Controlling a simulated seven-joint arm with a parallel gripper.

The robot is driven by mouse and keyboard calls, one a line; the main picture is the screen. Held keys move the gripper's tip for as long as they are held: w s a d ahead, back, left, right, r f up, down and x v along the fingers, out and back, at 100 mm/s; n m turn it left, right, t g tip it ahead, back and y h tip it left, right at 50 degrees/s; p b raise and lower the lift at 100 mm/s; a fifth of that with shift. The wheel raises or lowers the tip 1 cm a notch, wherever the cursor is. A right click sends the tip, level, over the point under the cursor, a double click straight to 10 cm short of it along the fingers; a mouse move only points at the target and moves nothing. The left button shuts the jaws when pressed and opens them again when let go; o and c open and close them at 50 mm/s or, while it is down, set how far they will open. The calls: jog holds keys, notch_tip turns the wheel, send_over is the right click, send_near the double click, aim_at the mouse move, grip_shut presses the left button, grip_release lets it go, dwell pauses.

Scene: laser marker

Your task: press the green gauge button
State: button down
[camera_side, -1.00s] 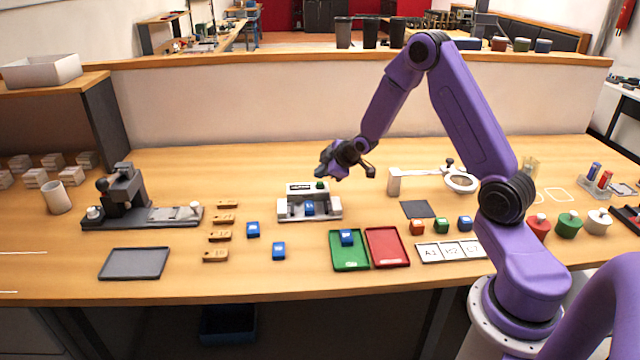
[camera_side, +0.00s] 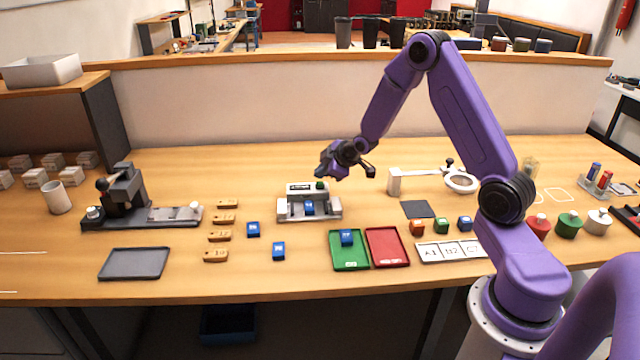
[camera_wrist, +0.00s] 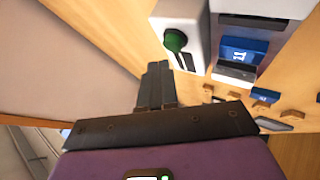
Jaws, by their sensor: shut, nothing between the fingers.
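The gauge (camera_side: 294,212) is a light grey block with a dark display on its upper part. Its green button (camera_side: 320,185) sits at the right end of the top; in the wrist view the green button (camera_wrist: 175,41) shows near the top middle. A blue block (camera_side: 309,208) sits in the gauge's slot, and this blue block (camera_wrist: 238,50) also shows in the wrist view. My gripper (camera_side: 322,171) is shut and empty, above and close to the button. In the wrist view my gripper's fingertips (camera_wrist: 158,68) lie just below and left of the button. I see no clear contact.
A white post with a ring arm (camera_side: 394,181) stands to the right. A green tray (camera_side: 349,262) with a blue block and a red tray (camera_side: 388,248) lie in front. Wooden tags (camera_side: 220,236) and loose blue blocks lie left and front. The partition (camera_side: 230,105) rises behind.

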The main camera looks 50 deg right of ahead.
aim_at(322, 184)
jog(key=shift+f, duration=0.1)
jog(key=shift+f, duration=0.35)
jog(key=shift+f, duration=0.5)
dwell(1.1)
jog(key=shift+r, duration=3.45)
